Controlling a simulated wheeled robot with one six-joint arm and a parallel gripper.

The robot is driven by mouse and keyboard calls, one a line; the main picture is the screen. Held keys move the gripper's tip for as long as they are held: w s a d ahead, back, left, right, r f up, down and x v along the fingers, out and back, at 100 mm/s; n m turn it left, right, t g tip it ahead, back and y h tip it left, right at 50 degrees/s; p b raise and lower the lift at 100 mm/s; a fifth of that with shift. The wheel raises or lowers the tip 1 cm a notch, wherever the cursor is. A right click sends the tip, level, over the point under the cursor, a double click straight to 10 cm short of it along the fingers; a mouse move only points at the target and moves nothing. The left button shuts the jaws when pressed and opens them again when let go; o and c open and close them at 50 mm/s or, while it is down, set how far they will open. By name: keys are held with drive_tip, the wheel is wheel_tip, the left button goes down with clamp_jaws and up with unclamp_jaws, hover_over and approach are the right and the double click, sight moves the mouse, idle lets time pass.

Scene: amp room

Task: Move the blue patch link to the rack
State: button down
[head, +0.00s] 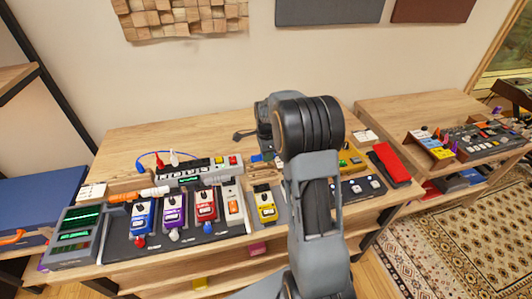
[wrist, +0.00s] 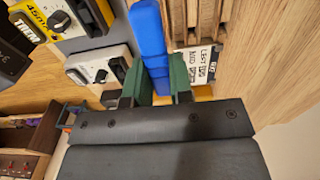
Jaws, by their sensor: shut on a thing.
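The blue patch link (wrist: 150,40) is a long, bright blue bar in the wrist view. My gripper (wrist: 155,85) is shut on it, with a green-lined finger on each side. Its far end reaches to the top edge of the picture. A wooden slatted piece (wrist: 207,17), which looks like a rack, lies just right of the link, with a printed card (wrist: 195,63) at its near end. I cannot tell whether the link touches it. In the head view my arm hides most of this area; a small blue patch (head: 257,158) shows left of the arm.
A yellow pedal (wrist: 38,18) and a white pedal (wrist: 98,68) stand left of the link. Several coloured pedals, including a red one (head: 205,206), line the bench front. A grey strip with plugs (head: 196,172) stands behind them. The bench's back left is bare wood (head: 150,137).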

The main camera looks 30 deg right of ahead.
sight(266, 173)
drive_tip(key=shift+f+b, duration=1.75)
drive_tip(key=shift+f, duration=1.05)
drive_tip(key=shift+a+f+b, duration=0.1)
drive_tip(key=shift+f+b, duration=0.35)
drive_tip(key=shift+f, duration=0.55)
idle(0.5)
drive_tip(key=c, duration=0.5)
unclamp_jaws()
drive_tip(key=shift+r, duration=0.1)
drive_tip(key=shift+r+p, duration=2.55)
drive_tip(key=shift+r, duration=0.9)
